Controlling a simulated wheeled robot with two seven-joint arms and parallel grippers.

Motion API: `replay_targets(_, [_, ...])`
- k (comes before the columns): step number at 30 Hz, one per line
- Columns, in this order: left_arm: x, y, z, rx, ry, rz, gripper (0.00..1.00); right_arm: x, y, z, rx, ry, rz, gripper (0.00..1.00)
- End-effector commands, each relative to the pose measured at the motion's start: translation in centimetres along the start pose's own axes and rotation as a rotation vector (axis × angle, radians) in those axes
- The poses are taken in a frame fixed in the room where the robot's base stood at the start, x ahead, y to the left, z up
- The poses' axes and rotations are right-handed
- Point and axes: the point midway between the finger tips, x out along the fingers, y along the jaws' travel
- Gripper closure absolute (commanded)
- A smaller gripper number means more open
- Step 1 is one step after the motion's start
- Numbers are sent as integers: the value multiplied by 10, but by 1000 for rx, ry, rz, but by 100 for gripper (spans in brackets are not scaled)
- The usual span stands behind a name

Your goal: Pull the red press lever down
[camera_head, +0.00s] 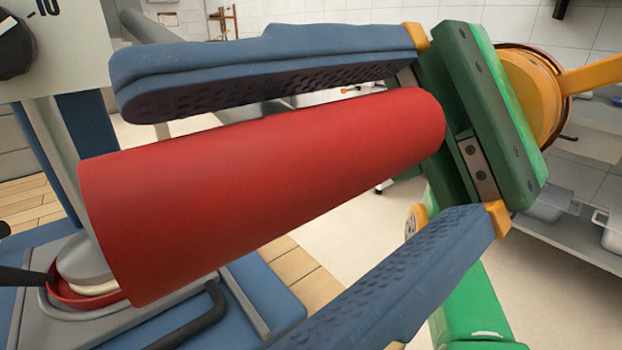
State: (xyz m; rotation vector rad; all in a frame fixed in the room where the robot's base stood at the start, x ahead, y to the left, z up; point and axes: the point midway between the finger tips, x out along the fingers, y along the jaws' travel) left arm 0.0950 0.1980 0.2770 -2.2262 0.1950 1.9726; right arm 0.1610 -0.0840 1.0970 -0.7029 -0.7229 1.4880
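The red press lever (250,190) is a thick red cylinder that slants across the middle of the view, its right end higher. My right gripper (207,222) comes in from the right, with a green palm and two blue padded fingers. It is open, with one finger above the lever and the other below it. The lever's right end lies close to the palm; I cannot tell whether they touch. A visible gap separates the lower finger from the lever. The lever's far mounting is hidden. My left gripper is not in view.
The blue press base (265,300) is at the lower left, with a red dish (65,290) under a grey round plate (85,260). A black knob (12,45) is on the grey panel at the upper left. Shelving with clear bins (548,203) stands at the right.

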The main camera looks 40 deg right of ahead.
Motion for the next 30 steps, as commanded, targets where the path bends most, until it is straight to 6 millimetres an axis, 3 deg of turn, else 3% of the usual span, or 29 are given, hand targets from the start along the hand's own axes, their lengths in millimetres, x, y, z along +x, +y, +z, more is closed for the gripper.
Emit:
replay_targets(7, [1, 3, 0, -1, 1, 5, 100, -7, 0, -2, 5, 9, -1, 33])
replay_targets(12, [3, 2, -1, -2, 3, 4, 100, -43, 2, 2, 1, 6, -3, 33])
replay_targets(17, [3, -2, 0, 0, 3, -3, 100, -66, 3, 5, -3, 5, 0, 33])
replay_targets(30, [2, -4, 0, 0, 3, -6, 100, -69, 3, 7, -7, 3, 1, 33])
